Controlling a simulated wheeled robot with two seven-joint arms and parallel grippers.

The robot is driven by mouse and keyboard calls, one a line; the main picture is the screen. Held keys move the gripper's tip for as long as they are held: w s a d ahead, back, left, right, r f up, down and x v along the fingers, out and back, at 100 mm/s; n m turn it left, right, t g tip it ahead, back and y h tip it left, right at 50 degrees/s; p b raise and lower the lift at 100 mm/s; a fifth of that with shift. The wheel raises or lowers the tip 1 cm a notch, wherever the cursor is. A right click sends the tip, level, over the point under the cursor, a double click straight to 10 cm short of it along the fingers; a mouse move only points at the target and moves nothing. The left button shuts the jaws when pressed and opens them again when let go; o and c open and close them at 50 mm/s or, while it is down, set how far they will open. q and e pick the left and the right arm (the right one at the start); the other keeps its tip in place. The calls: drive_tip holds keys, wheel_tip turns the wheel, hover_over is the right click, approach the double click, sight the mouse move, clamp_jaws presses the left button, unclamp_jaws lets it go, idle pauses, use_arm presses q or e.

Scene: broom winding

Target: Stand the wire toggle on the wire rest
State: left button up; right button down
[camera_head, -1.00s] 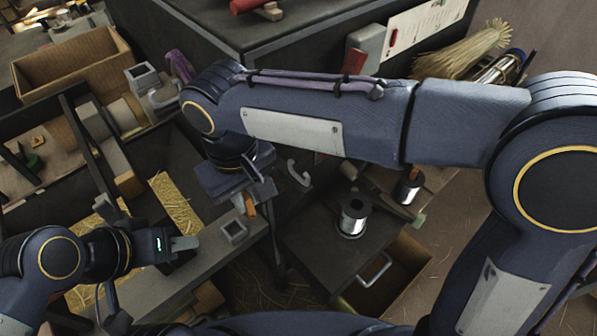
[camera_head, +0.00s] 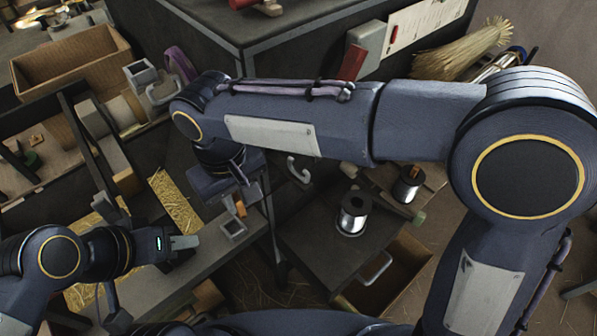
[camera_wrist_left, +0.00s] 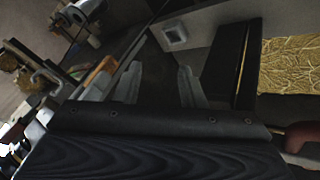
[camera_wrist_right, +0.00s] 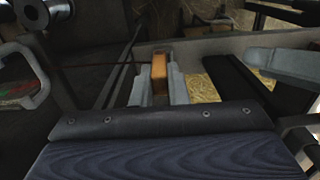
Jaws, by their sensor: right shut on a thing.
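The wire toggle (camera_head: 240,209) is a small orange-brown block. My right gripper (camera_head: 235,195) is shut on it, and it shows upright between the fingers in the right wrist view (camera_wrist_right: 159,72). A grey square open-topped holder (camera_head: 232,229), which looks like the wire rest, sits on the bench edge just below the toggle in the head view. I cannot tell whether they touch. The holder also shows in the left wrist view (camera_wrist_left: 174,37). My left gripper (camera_head: 184,249) is open and empty, left of the holder. Its fingers stand apart in the left wrist view (camera_wrist_left: 160,85).
A wire spool (camera_head: 352,214) stands on the dark stand to the right, with another spool (camera_head: 407,184) behind. Straw (camera_head: 175,203) lies in the bench tray. A wooden box (camera_head: 72,62) is at the back left. My right arm spans the middle.

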drive_tip(key=w+a+f+b, duration=0.1)
drive_tip(key=w+a+f, duration=0.2)
drive_tip(key=f, duration=0.4)
drive_tip(key=shift+w+a+f+b, duration=0.15)
drive_tip(key=shift+w+a+b, duration=0.15)
drive_tip(key=shift+w, duration=0.2)
idle(0.4)
drive_tip(key=shift+w+a+f+p, duration=0.3)
drive_tip(key=shift+w+f, duration=0.05)
drive_tip(key=shift+f, duration=1.15)
drive_tip(key=shift+w+a+f+p, duration=0.25)
drive_tip(key=shift+w+a+f, duration=0.15)
drive_tip(key=shift+f, duration=1.15)
drive_tip(key=shift+w+a+f+p, duration=0.25)
drive_tip(key=shift+w+f+p, duration=0.1)
drive_tip(key=shift+f, duration=1.15)
drive_tip(key=shift+f, duration=0.15)
drive_tip(key=shift+f+b, duration=1)
drive_tip(key=shift+f, duration=0.1)
